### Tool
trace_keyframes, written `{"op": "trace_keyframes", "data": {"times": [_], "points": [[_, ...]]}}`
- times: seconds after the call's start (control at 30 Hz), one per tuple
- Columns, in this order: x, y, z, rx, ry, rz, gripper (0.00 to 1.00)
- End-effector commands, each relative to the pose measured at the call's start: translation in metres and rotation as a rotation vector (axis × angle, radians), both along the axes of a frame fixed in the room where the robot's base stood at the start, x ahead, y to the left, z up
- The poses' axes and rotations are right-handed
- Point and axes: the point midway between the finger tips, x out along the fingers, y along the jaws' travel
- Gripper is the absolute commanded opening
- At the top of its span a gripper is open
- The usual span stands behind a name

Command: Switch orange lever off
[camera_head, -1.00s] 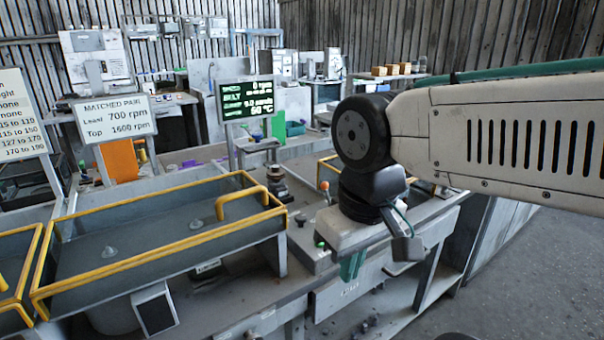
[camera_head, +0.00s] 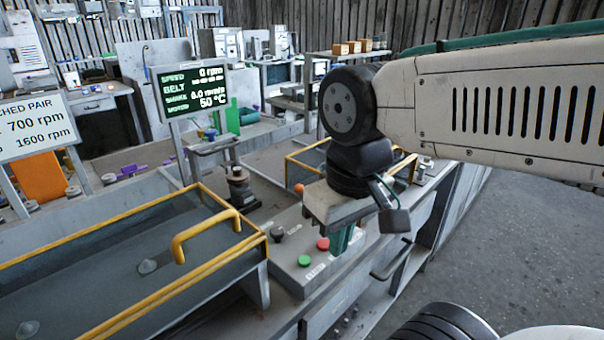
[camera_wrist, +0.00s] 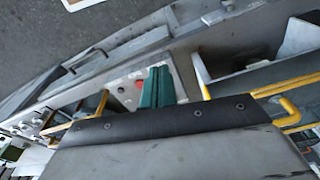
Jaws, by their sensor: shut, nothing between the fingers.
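The orange lever shows in the head view as an orange ball (camera_head: 299,188) at the back of the grey control panel (camera_head: 296,278), just left of my wrist. Its stem is hard to make out, so I cannot tell its position. My gripper (camera_head: 342,242) has teal fingers pointing down, shut and empty, over the right part of the panel, nearer to me than the ball. In the wrist view the shut fingers (camera_wrist: 157,88) are over the panel beside a red button (camera_wrist: 138,84). I cannot make out the lever there.
The panel also carries a green button (camera_head: 304,260), a red button (camera_head: 323,243) and a dark knob (camera_head: 278,232). A yellow-railed tray (camera_head: 210,262) stands at left. A display (camera_head: 193,90) reads 0 rpm. Open floor (camera_head: 480,240) lies at right.

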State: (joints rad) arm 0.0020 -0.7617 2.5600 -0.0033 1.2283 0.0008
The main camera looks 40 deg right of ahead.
Motion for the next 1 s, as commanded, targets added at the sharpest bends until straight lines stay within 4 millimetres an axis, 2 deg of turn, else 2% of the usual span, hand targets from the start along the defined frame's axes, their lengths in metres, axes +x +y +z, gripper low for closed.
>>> {"op": "trace_keyframes", "data": {"times": [0.17, 0.23, 0.37, 0.47, 0.6, 0.8, 0.9, 1.0], "points": [[0.001, 0.0, 0.001, -0.001, 0.0, -0.002, 0.0], [0.008, -0.002, 0.004, -0.003, 0.0, -0.014, 0.0], [0.039, -0.009, 0.017, -0.02, 0.002, -0.076, 0.0], [0.082, -0.022, 0.029, -0.041, 0.0, -0.157, 0.0], [0.155, -0.048, 0.04, -0.076, -0.011, -0.287, 0.0], [0.25, -0.088, 0.032, -0.116, -0.031, -0.445, 0.0], [0.283, -0.104, 0.025, -0.13, -0.041, -0.499, 0.0], [0.304, -0.116, 0.018, -0.139, -0.049, -0.535, 0.0]]}}
